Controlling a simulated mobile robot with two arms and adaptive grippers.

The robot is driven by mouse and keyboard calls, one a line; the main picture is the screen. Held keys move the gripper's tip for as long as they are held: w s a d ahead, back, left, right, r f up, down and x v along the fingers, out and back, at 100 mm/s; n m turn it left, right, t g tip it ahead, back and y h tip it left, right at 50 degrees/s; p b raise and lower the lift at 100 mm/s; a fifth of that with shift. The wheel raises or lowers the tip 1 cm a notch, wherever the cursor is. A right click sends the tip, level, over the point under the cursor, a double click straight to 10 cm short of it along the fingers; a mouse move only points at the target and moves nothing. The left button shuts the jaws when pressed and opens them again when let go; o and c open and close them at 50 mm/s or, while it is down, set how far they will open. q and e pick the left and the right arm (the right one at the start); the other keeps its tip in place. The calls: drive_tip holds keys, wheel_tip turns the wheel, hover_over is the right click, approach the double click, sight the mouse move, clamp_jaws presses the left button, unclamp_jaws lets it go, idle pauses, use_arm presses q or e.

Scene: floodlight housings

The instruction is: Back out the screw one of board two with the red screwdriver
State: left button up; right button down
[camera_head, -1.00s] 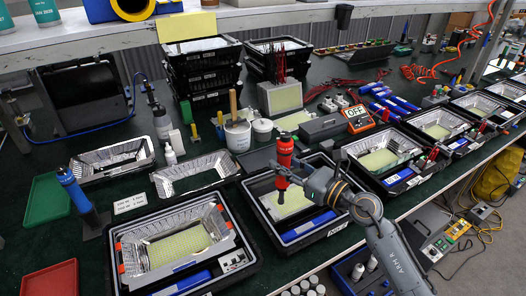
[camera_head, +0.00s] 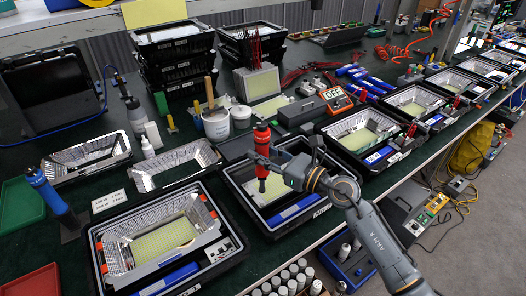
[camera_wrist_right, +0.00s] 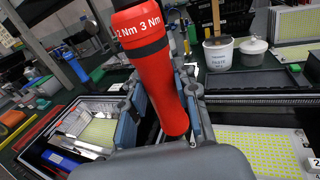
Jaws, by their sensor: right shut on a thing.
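The red screwdriver (camera_head: 262,141) stands about upright in my right gripper (camera_head: 272,160), which is shut on it. Its red handle with a black band marked "3 Nm" fills the middle of the right wrist view (camera_wrist_right: 165,75). Below it is a pale yellow-green board (camera_head: 272,188) in the middle black tray (camera_head: 234,184). The screwdriver's tip and the screws cannot be made out. My left gripper is not in view.
A black tray with a reflector housing (camera_head: 160,240) is at front left. A blue tool (camera_head: 48,190) stands in a holder at far left. A white tub (camera_head: 216,124) and an orange meter (camera_head: 337,99) are behind. More housings (camera_head: 362,135) line the right.

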sight(263, 175)
drive_tip(key=shift+f+b, duration=2.3)
drive_tip(key=shift+f, duration=0.55)
drive_tip(key=shift+f+b, duration=0.5)
drive_tip(key=shift+f, duration=0.1)
drive_tip(key=shift+s+f, duration=0.15)
drive_tip(key=shift+f, duration=0.15)
idle(0.7)
